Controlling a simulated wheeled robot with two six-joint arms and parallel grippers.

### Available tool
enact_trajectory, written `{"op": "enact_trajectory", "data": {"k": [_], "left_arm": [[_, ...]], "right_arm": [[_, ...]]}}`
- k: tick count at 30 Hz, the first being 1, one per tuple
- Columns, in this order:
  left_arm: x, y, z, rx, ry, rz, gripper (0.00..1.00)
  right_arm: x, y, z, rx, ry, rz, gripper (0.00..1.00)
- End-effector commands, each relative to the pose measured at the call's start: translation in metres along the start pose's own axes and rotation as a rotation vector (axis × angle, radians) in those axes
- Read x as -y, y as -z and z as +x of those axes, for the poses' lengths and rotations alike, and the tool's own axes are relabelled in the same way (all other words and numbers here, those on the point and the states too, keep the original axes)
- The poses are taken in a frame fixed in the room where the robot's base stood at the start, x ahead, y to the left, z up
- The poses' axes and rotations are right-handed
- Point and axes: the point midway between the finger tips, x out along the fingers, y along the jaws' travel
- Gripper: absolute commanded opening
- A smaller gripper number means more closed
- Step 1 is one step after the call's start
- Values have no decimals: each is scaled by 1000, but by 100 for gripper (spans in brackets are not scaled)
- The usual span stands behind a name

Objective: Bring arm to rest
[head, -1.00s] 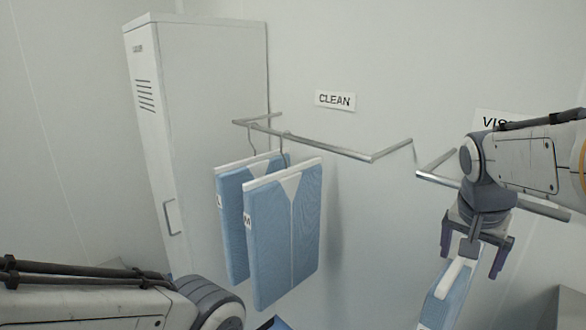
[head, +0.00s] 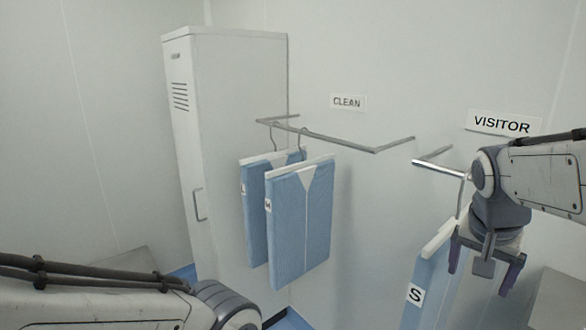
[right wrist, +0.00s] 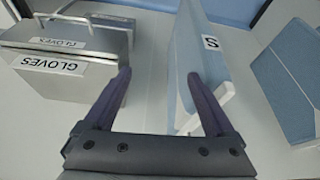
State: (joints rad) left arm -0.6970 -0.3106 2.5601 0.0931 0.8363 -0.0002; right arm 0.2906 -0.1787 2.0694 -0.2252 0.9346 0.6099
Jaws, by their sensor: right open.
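My right gripper (head: 483,278) is open and empty, pointing down below the VISITOR rail (head: 438,167). It also shows open in the right wrist view (right wrist: 160,76). A blue and white garment marked S (head: 432,272) hangs just left of the gripper in the head view; its lower part is cut off. In the right wrist view the S garment (right wrist: 198,60) is beyond the right finger, with clear space between the fingers. My left arm crosses the lower left of the head view, but its gripper is out of frame.
Two blue garments (head: 300,225) hang on the CLEAN rail (head: 335,140) beside a tall white locker (head: 240,150). Metal boxes labelled GLOVES (right wrist: 60,80) stand left in the right wrist view. Another blue garment (right wrist: 288,85) is at its right.

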Motion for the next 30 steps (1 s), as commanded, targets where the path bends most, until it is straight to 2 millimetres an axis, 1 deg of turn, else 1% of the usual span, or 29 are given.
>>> {"op": "enact_trajectory", "data": {"k": [5, 8, 11, 14, 17, 19, 20, 21, 24, 27, 30], "left_arm": [[0, 0, 6, 0, 0, 0, 50], [1, 0, 10, 0, 0, 0, 50], [1, -1, 14, 0, 0, 0, 50], [2, -1, 20, 0, 0, -1, 50], [2, -1, 27, 0, 0, -1, 50], [2, -2, 34, 0, 0, -1, 50], [3, -2, 37, 0, 0, -1, 50], [3, -2, 41, 0, 0, -1, 50], [4, -3, 49, 0, 0, -1, 50], [4, -3, 54, 0, 0, -1, 50], [4, -3, 57, 0, 0, -1, 50]], "right_arm": [[20, -24, 8, 27, 32, -98, 90], [34, -43, 12, 48, 56, -178, 90], [52, -70, 17, 73, 89, -282, 90], [69, -103, 22, 102, 127, -406, 90], [85, -146, 28, 140, 171, -565, 90], [94, -185, 32, 171, 208, -706, 90], [96, -203, 35, 186, 225, -774, 90], [98, -229, 38, 206, 249, -868, 90], [93, -286, 43, 252, 300, -1086, 90], [83, -324, 46, 283, 336, -1248, 90], [74, -346, 49, 303, 357, -1347, 90]]}}
